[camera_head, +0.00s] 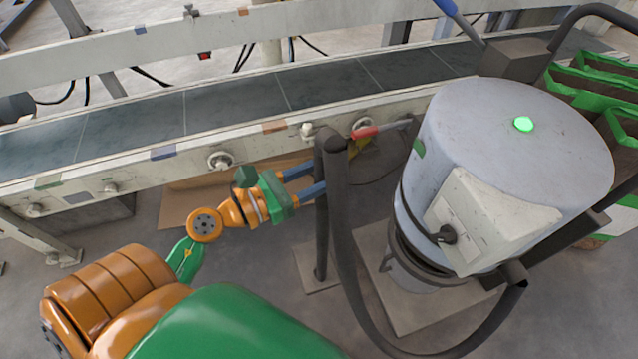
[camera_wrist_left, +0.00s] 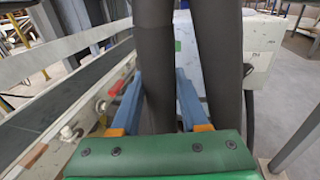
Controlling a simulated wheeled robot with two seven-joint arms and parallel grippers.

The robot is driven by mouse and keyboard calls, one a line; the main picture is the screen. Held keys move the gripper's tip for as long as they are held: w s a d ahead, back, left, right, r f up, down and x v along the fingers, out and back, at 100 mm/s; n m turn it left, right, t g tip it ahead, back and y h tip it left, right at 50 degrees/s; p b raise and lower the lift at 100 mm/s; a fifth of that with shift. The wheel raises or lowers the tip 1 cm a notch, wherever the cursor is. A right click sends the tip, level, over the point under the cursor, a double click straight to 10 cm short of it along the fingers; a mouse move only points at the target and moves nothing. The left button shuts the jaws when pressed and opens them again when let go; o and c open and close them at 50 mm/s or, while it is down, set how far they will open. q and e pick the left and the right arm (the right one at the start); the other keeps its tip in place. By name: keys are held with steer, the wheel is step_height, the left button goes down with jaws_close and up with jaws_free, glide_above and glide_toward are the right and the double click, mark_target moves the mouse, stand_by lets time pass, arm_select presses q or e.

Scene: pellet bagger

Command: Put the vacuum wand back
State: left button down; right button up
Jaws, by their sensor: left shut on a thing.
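The vacuum wand (camera_head: 321,225) is a dark upright tube left of the grey vacuum drum (camera_head: 480,140). Its top joins a thick dark hose (camera_head: 347,235). My left gripper (camera_head: 318,182) is shut on the upper half of the wand, its blue fingers on either side. In the left wrist view, the wand (camera_wrist_left: 153,70) stands between the fingers, with the hose (camera_wrist_left: 217,60) close behind to the right. The wand's lower end is over a small grey floor plate (camera_head: 318,278); I cannot tell if it touches. My right gripper is not in view.
A conveyor (camera_head: 235,105) runs behind the wand, with a red-handled lever (camera_head: 365,132) near the wand's top. The hose loops low in front of the drum. Green-edged crates (camera_head: 590,75) stand at right. Some floor left of the plate is clear.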

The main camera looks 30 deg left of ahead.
arm_select(q)
steer(key=w+a+f+b, duration=0.3)
steer(key=w+f+b, duration=0.1)
steer(key=f, duration=0.5)
steer(key=shift+a+b, duration=0.25)
steer(key=shift+b, duration=0.05)
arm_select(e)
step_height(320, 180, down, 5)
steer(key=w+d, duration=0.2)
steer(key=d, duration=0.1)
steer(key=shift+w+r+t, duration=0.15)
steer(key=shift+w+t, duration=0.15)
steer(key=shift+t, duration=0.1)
arm_select(q)
steer(key=c, duration=0.8)
jaws_free()
steer(key=shift+f, duration=0.2)
steer(key=shift+c, duration=0.2)
steer(key=o, duration=0.4)
steer(key=shift+s+r, duration=0.1)
